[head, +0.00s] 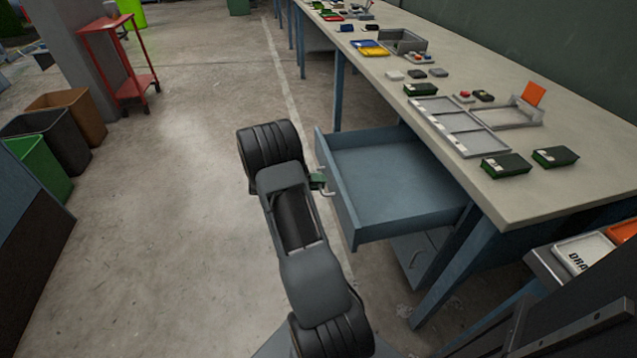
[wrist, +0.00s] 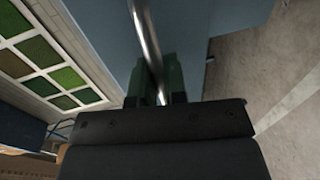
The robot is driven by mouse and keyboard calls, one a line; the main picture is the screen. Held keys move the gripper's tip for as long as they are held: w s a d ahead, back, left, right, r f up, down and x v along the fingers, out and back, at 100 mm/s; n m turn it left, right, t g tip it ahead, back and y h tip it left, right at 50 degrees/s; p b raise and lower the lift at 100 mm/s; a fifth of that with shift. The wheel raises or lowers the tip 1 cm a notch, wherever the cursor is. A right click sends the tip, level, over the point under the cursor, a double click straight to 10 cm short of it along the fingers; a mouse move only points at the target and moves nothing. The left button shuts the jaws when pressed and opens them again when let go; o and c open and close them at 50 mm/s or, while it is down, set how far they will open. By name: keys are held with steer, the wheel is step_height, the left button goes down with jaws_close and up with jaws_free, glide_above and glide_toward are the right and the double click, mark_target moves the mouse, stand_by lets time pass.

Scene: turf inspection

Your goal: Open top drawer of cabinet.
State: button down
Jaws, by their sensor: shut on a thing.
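The blue-grey cabinet (head: 415,262) stands under the workbench. Its top drawer (head: 395,185) is pulled far out, and its inside looks empty. My gripper (head: 319,181) is at the drawer's front, shut on the metal bar handle (head: 328,191). In the wrist view the handle (wrist: 148,45) runs between the green fingers of my gripper (wrist: 157,85), with the blue drawer front (wrist: 205,45) behind it. A lower drawer front with its own handle (head: 415,258) is partly hidden beneath the open drawer.
The workbench top (head: 560,120) holds trays, green-black boxes (head: 507,165) and small parts. A bench leg (head: 450,265) stands right of the drawer. Bins (head: 40,165) and a red cart (head: 120,60) are at the left. The floor (head: 190,230) between is clear.

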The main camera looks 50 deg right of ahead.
steer(key=shift+a, duration=0.1)
steer(key=c, duration=1.2)
jaws_free()
steer(key=p+v, duration=0.1)
steer(key=v, duration=1.3)
